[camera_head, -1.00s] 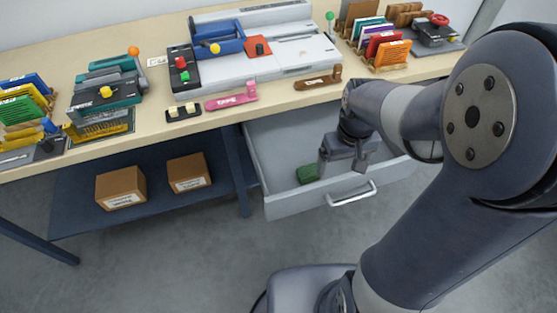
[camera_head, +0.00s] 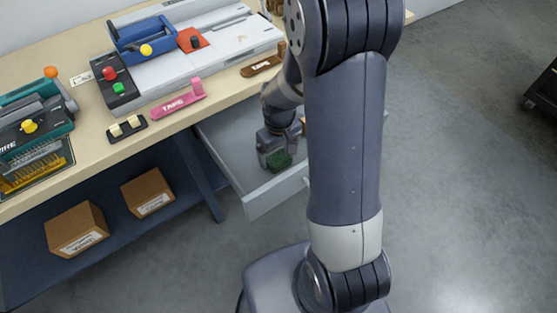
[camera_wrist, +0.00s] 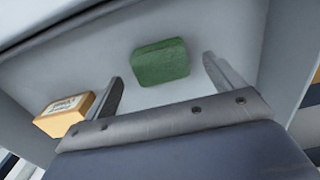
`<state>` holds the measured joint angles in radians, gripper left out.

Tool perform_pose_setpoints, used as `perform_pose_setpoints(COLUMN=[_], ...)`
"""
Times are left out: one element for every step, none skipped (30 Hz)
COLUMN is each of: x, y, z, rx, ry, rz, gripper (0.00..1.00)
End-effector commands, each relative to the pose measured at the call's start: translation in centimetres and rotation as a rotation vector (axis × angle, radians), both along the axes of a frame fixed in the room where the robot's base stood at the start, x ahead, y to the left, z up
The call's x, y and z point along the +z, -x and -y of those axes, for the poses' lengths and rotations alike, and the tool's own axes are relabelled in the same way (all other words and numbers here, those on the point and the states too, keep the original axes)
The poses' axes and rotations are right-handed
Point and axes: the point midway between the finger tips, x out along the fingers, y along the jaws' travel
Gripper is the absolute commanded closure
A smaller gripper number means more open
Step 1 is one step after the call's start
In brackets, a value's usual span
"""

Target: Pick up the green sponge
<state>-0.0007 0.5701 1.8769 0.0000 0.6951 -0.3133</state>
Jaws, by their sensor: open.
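The green sponge (camera_head: 282,159) lies in the open grey drawer (camera_head: 262,196) under the bench. In the wrist view the sponge (camera_wrist: 160,61) shows whole on the pale drawer floor, ahead of my gripper (camera_wrist: 163,68) and between the lines of its two fingers. The fingers are spread and nothing is held. In the head view my gripper (camera_head: 273,150) is down inside the drawer at the sponge and hides part of it. I cannot tell the exact gap between fingers and sponge.
An orange-yellow box with a white label (camera_wrist: 64,115) is beside the left finger in the wrist view. The drawer walls surround my gripper. The bench top (camera_head: 90,150) carries a pink tape holder (camera_head: 180,100) and other tools. Cardboard boxes (camera_head: 77,229) stand on the lower shelf.

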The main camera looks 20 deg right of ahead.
Motion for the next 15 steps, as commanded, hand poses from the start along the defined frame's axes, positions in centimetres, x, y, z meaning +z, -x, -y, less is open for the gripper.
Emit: perform_pose_setpoints(x=[-0.9, -1.3, -1.8, -2.2, -2.5, -2.8, -3.0, -3.1, -3.3, -3.3, -3.3, -3.3, -3.3, -3.3, -3.3], y=[0.0, -0.1, -0.1, -0.1, -0.1, -0.1, -0.1, -0.1, -0.1, -0.2, -0.2, -0.2, -0.2, -0.2, -0.2], z=[-0.1, -0.1, -0.1, -0.1, -0.1, -0.1, -0.1, -0.1, -0.1, -0.1, -0.1, -0.1, -0.1, -0.1, -0.1], rx=[0.0, 0.0, 0.0, 0.0, 0.0, 0.0, 0.0, 0.0, 0.0, 0.0, 0.0, 0.0, 0.0, 0.0, 0.0], ry=[0.0, 0.0, 0.0, 0.0, 0.0, 0.0, 0.0, 0.0, 0.0, 0.0, 0.0, 0.0, 0.0, 0.0, 0.0], rz=[-0.003, -0.004, -0.003, -0.003, -0.003, -0.002, -0.001, 0.0, 0.0, 0.0, 0.0, 0.0, 0.0, 0.0, 0.0], gripper=[0.11, 0.11, 0.11, 0.11, 0.11, 0.11, 0.11, 0.11, 0.11, 0.11, 0.11, 0.11, 0.11, 0.11, 0.11])
